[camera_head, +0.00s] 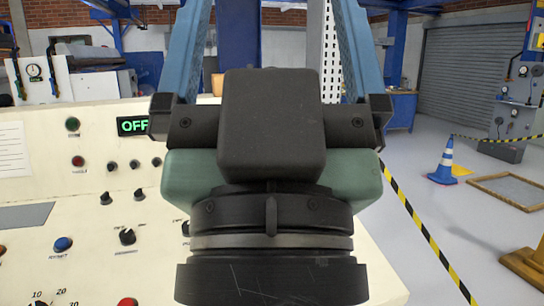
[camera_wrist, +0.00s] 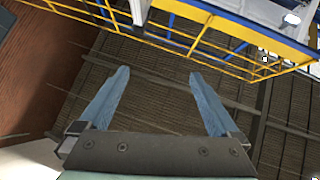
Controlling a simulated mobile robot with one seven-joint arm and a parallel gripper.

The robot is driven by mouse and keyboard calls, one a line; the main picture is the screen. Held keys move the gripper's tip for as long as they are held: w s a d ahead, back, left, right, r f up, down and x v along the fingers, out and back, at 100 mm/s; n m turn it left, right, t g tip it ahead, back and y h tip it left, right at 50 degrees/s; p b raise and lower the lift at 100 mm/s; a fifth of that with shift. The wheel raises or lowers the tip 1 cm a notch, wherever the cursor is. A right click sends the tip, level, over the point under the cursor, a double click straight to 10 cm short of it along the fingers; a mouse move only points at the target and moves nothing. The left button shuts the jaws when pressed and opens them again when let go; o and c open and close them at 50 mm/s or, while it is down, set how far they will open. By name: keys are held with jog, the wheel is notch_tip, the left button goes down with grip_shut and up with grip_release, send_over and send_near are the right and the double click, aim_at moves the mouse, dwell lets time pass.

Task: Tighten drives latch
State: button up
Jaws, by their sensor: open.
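My gripper (camera_head: 275,25) fills the middle of the head view, with its two blue fingers spread wide and pointing up and away from the camera. In the wrist view my gripper (camera_wrist: 158,76) is open, with nothing between its fingers. A cream control panel (camera_head: 90,220) lies to the left of and behind my gripper in the head view. It carries several knobs and buttons and a green "OFF" display (camera_head: 132,125). I cannot tell which part, if any, is the drives latch. My gripper and wrist hide part of the panel's right side.
Yellow-black tape (camera_head: 425,230) crosses the floor on the right. A blue-white cone (camera_head: 444,162), a framed floor plate (camera_head: 508,190) and a wooden stand (camera_head: 528,265) are there too. A yellow railing (camera_wrist: 235,28) crosses the top of the wrist view. Grey floor lies open right of the panel.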

notch_tip(320, 180, up, 15)
jog(key=p, duration=1.3)
jog(key=shift+r, duration=0.15)
